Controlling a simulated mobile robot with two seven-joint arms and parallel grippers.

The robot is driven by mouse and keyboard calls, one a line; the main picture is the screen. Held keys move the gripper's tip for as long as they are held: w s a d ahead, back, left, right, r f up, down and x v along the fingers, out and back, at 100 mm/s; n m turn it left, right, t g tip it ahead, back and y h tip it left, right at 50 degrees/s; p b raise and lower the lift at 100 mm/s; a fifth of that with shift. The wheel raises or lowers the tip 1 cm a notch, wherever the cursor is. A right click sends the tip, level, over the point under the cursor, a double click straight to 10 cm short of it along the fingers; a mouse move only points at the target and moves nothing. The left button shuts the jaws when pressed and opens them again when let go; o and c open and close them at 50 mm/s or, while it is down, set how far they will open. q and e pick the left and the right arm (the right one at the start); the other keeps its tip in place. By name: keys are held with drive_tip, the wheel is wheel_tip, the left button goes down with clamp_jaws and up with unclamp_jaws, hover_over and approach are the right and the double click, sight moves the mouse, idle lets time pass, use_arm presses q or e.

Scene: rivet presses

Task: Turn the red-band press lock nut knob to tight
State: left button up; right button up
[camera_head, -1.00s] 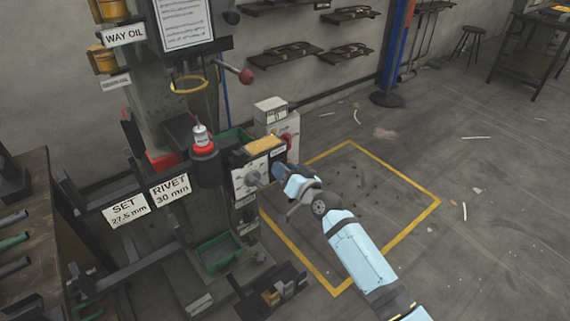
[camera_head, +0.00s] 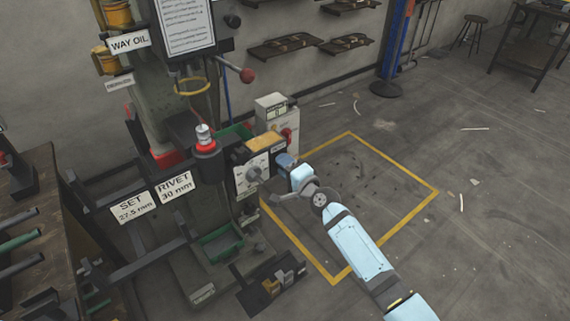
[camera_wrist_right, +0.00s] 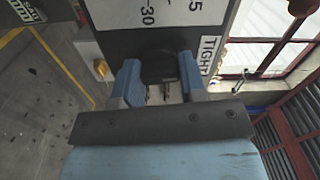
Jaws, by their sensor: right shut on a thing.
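The press (camera_head: 150,100) with red bands (camera_head: 205,147) stands at the left of the head view. Its small control box has a white dial plate (camera_head: 245,187) with a grey round dial (camera_head: 254,174). My right gripper (camera_head: 282,163) is at the right side of this box. In the right wrist view, the gripper's two blue fingers (camera_wrist_right: 160,82) are closed on either side of the dark lock nut knob (camera_wrist_right: 158,64). A TIGHT label (camera_wrist_right: 208,55) is right of the knob. The knob is mostly hidden by the gripper in the head view. My left gripper is out of view.
A grey box with a red knob (camera_head: 287,134) stands just behind the control box. A red-ball lever (camera_head: 247,76) sticks out above. A green tray (camera_head: 218,246) is below. The floor inside the yellow outline (camera_head: 392,171) is mostly clear.

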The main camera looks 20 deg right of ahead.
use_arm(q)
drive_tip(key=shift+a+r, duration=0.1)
use_arm(e)
drive_tip(key=shift+m, duration=0.7)
drive_tip(key=o, duration=0.9)
use_arm(q)
drive_tip(key=shift+p, duration=0.45)
use_arm(e)
drive_tip(key=v, duration=1.4)
drive_tip(key=shift+w, duration=0.1)
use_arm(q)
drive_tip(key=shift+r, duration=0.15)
